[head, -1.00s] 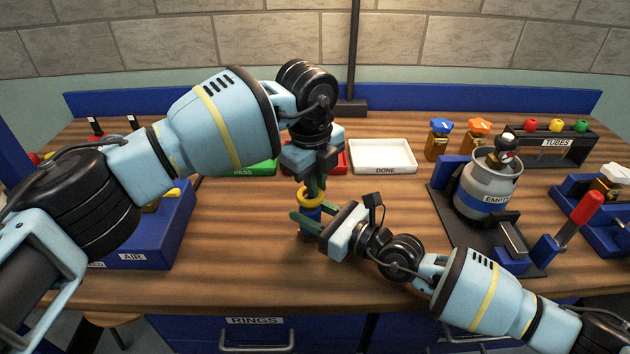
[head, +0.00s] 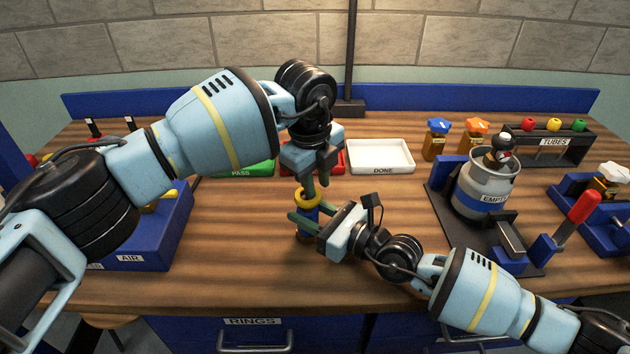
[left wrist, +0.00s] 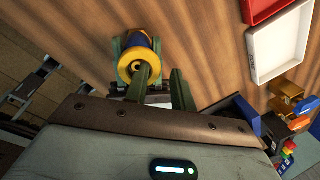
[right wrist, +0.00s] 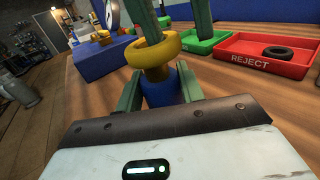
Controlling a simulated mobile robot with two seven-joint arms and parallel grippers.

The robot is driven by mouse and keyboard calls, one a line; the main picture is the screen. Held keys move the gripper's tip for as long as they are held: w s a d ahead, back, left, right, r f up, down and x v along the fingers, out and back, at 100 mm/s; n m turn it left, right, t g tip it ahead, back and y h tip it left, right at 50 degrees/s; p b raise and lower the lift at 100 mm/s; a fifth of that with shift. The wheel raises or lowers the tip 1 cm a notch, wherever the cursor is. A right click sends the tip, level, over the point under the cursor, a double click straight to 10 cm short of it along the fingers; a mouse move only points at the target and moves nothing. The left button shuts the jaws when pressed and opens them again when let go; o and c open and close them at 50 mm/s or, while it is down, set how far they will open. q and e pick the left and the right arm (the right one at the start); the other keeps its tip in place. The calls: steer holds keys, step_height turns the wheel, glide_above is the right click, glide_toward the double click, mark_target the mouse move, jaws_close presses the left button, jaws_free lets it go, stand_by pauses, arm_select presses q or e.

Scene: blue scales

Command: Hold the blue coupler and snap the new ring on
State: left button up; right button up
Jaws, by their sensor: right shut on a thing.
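The blue coupler (right wrist: 172,86) stands upright over the table, held from the side. My right gripper (head: 303,224) is shut on it, with one finger on either side in the right wrist view (right wrist: 158,92). The yellow ring (right wrist: 153,50) sits at the coupler's top, around its tan neck and looking slightly tilted; whether it is fully seated I cannot tell. The ring also shows in the left wrist view (left wrist: 126,64). My left gripper (head: 316,182) points down just above the ring. Its fingers are apart with nothing between them, one overlapping the ring in view.
Behind stand a green PASS tray (head: 250,168), a red REJECT tray (right wrist: 262,60) with a black ring (right wrist: 278,52), and an empty white DONE tray (head: 381,157). A grey canister (head: 484,180) stands at right, a blue AIR box (head: 150,232) at left.

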mark_target(312, 200)
arm_select(q)
steer(key=shift+g, duration=0.3)
steer(key=f, duration=0.2)
steer(key=s+a+f, duration=0.1)
steer(key=f, duration=0.1)
arm_select(e)
steer(key=shift+s+a+f, duration=0.2)
steer(key=shift+a+f, duration=0.05)
steer(key=shift+w+d+f, duration=0.15)
steer(key=shift+w+f, duration=0.05)
arm_select(q)
step_height(312, 200, up, 15)
steer(key=shift+w, duration=0.15)
steer(key=shift+d, duration=0.1)
arm_select(e)
steer(key=shift+d+f, duration=0.1)
arm_select(q)
steer(key=shift+c, duration=0.5)
steer(key=c, duration=0.5)
arm_select(e)
steer(key=o, duration=1.2)
steer(key=shift+w, duration=0.15)
steer(key=shift+r, duration=0.3)
